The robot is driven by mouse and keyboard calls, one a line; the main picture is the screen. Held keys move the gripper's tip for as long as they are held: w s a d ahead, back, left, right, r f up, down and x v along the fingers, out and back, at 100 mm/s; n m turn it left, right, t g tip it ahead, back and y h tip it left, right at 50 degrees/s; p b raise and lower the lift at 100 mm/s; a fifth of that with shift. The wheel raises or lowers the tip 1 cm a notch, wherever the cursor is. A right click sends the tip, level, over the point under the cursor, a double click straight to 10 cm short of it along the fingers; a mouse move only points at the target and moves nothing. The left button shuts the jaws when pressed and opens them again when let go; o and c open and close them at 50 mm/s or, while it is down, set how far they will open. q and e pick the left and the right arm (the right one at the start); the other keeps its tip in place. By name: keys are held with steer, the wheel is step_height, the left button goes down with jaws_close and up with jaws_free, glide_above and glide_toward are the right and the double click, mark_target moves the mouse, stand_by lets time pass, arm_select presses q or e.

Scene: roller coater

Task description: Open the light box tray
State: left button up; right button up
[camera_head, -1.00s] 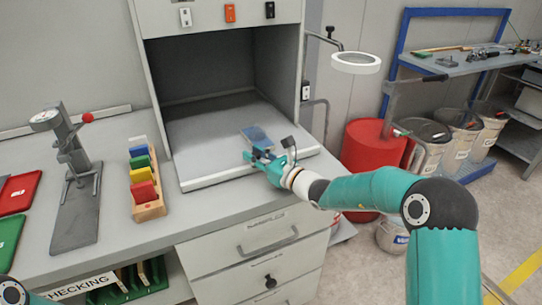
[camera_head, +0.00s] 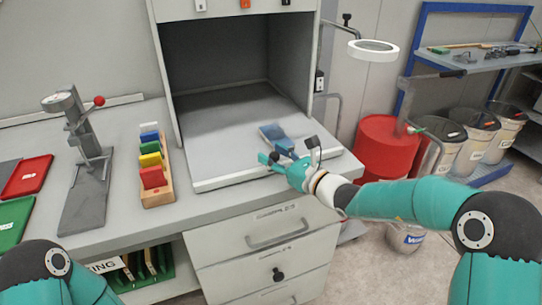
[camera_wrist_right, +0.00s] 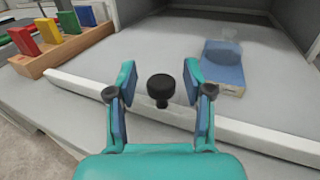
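The light box tray (camera_head: 225,180) is a pale grey slab with a raised white front lip, lying on the floor of the open light box. In the right wrist view its lip (camera_wrist_right: 250,134) crosses behind my fingers. A black round knob (camera_wrist_right: 159,88) stands at the lip, between my fingertips. My right gripper (camera_wrist_right: 160,82) is open, one finger on each side of the knob, with gaps showing. My left gripper is out of view.
A blue panel (camera_head: 275,136) lies on the tray just behind my right gripper. A wooden rack of coloured blocks (camera_head: 158,190) and a gauge stand (camera_head: 85,185) are to the left. Drawers (camera_head: 265,235) lie below the counter. A red drum (camera_head: 388,147) stands right.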

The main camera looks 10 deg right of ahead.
steer(key=shift+s+d, duration=0.35)
steer(key=v, duration=1.1)
steer(key=shift+f, duration=0.1)
